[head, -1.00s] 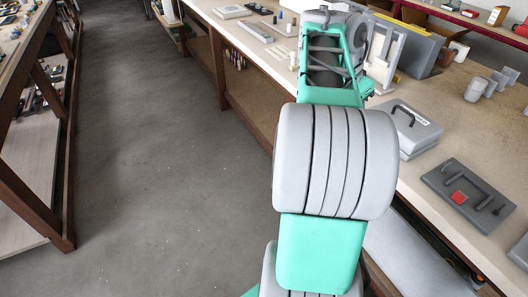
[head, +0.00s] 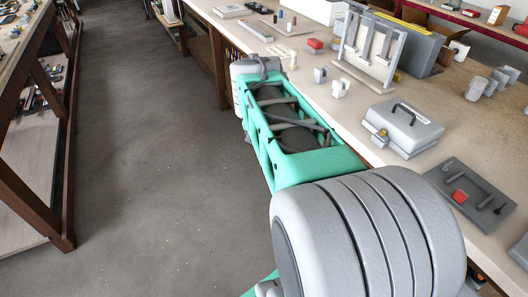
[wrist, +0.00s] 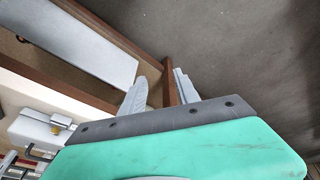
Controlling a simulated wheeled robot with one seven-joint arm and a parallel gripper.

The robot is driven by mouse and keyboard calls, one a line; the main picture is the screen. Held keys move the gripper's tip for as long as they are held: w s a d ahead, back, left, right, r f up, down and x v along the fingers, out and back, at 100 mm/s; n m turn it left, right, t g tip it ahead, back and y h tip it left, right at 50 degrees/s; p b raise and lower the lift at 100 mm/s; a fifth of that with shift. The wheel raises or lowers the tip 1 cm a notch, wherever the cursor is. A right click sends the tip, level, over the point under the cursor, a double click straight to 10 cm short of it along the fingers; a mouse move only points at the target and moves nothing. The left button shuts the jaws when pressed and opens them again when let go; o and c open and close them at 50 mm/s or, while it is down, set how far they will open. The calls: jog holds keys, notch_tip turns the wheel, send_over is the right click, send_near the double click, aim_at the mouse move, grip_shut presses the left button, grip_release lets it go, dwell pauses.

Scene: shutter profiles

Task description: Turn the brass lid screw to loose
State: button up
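A grey box (head: 404,128) with a dark carrying handle on its lid sits near the bench's front edge in the head view. A small brass piece (head: 381,134), which looks like the lid screw, is on its left front side. In the wrist view the box (wrist: 34,128) is at the lower left, with the brass piece (wrist: 57,128) beside a pale block. Which way the screw is turned is too small to tell. My gripper (wrist: 160,88) is open and empty, its two fingers apart over the bench's edge and floor, away from the box. The head view does not show its fingers.
A dark plate (head: 470,195) with bars and a red block lies right of the box. A pale upright rack (head: 368,50) stands behind it, with small grey blocks (head: 320,75) to its left. The aisle floor (head: 150,170) is clear.

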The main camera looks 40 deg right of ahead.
jog(key=shift+a+f+n, duration=0.25)
jog(key=shift+a+n, duration=0.05)
jog(key=shift+a, duration=0.4)
jog(key=shift+a+f+n, duration=0.25)
jog(key=shift+a+n, duration=0.05)
jog(key=shift+a, duration=0.35)
jog(key=shift+c, duration=0.2)
